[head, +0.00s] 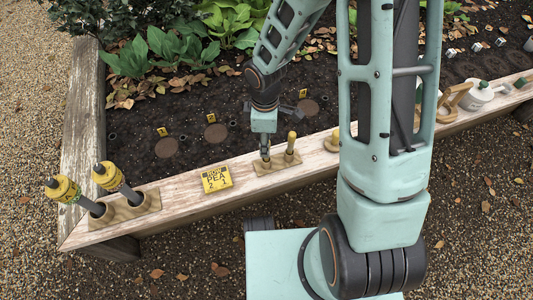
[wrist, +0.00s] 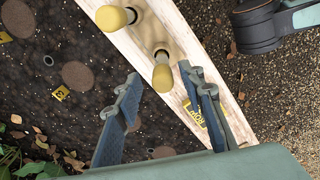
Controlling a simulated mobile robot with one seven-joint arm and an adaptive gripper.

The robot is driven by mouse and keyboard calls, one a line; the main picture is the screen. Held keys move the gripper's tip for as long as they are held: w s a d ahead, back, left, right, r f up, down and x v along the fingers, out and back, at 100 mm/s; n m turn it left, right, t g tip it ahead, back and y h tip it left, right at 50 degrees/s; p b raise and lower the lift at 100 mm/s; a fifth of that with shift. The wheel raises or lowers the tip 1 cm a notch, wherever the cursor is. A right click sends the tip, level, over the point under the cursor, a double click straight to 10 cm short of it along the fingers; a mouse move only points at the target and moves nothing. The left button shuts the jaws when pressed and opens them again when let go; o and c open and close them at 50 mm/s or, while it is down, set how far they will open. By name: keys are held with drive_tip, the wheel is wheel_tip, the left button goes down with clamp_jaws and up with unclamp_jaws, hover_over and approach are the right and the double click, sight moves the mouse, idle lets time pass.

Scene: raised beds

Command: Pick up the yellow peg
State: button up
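Two pegs with yellow rounded heads stand upright in a wooden block (head: 279,166) on the bed's plank edge. The right one (head: 291,143) shows clearly in the head view and at the top of the wrist view (wrist: 113,18). The other (wrist: 162,77) is nearer my gripper; in the head view its head is hidden by the gripper. My gripper (head: 265,150) points down over that peg, and its fingers (wrist: 158,74) are apart with the head between the tips in the wrist view. I cannot tell whether they touch it.
A yellow row sign (head: 217,179) lies on the plank left of the block. Further left, two yellow-collared tools (head: 64,189) lean in a wooden holder.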

drive_tip(key=f+b, duration=0.1)
drive_tip(key=f, duration=0.2)
drive_tip(key=f+b, duration=0.1)
drive_tip(key=f, duration=0.1)
drive_tip(key=shift+s+d+f+b, duration=0.1)
drive_tip(key=shift+s+d+b, duration=0.05)
drive_tip(key=shift+s+b, duration=0.15)
drive_tip(key=shift+w, duration=0.1)
drive_tip(key=shift+c, duration=0.4)
clamp_jaws()
